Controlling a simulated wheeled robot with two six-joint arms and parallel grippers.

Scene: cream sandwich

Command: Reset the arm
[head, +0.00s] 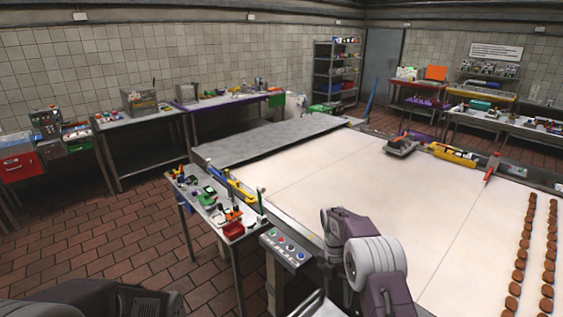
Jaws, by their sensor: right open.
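My right arm rises from the bottom edge, right of centre, with purple-grey links and a white ribbed cylinder. My right gripper (330,260) is on this arm over the near left part of the pale work surface (380,180), close to the button box. It is open, and I see nothing held in it; its fingertips are partly hidden by the arm. Dark parts of my left arm show at the bottom left corner. The left gripper is out of view.
Rows of brown biscuits (520,264) lie on the surface at the right. A button box (286,249) and a small table (196,208) with tools stand left of my right arm. A grey device (401,145) sits at the far edge. The surface's middle is clear.

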